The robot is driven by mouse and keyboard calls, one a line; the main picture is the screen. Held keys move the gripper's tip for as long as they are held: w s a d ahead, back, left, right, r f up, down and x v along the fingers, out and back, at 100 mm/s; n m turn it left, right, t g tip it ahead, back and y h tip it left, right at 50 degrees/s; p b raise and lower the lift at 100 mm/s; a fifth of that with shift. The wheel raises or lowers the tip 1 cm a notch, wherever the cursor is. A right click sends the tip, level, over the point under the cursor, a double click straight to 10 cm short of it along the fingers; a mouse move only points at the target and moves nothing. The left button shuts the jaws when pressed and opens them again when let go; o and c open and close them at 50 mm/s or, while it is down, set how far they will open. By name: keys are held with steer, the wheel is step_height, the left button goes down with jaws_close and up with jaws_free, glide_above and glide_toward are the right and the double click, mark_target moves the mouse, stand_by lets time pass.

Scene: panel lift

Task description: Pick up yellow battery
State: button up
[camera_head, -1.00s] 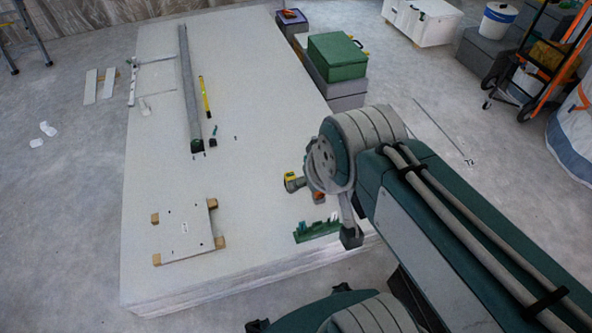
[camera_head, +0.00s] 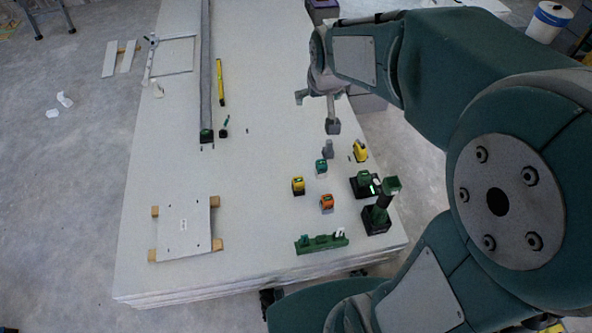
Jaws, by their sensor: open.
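A small yellow block with a dark base (camera_head: 298,186), which looks like the yellow battery, stands on the white panel stack (camera_head: 250,240). A second yellow item (camera_head: 360,151) stands farther back to its right; I cannot tell for sure which of the two is the battery. My gripper (camera_head: 317,112) is open and empty. In the picture it is above and behind the small blocks, with one finger to the left and one hanging lower right. It is apart from both yellow items, and its height over the panel is hard to judge.
An orange block (camera_head: 327,203), a teal block (camera_head: 321,166) and a grey block (camera_head: 328,149) stand close by. A green drill (camera_head: 379,210), a charger (camera_head: 364,184) and a green rack (camera_head: 321,243) are near the right edge. A board on wooden blocks (camera_head: 185,229) lies left.

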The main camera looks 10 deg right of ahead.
steer(key=w+f, duration=0.3)
steer(key=w, duration=0.1)
glide_above(299, 181)
steer(key=s, duration=0.1)
step_height(299, 181, down, 35)
steer(key=shift+g, duration=0.4)
steer(key=f, duration=0.7)
steer(key=s+f, duration=0.1)
steer(key=f, duration=1.2)
steer(key=shift+s+d+f, duration=0.15)
steer(key=shift+f, duration=0.25)
steer(key=shift+w+a+x, duration=0.1)
steer(key=shift+w+x, duration=0.05)
steer(key=shift+x, duration=0.65)
steer(key=shift+w+a+x, duration=0.15)
steer(key=shift+x, duration=1.75)
steer(key=shift+w, duration=0.15)
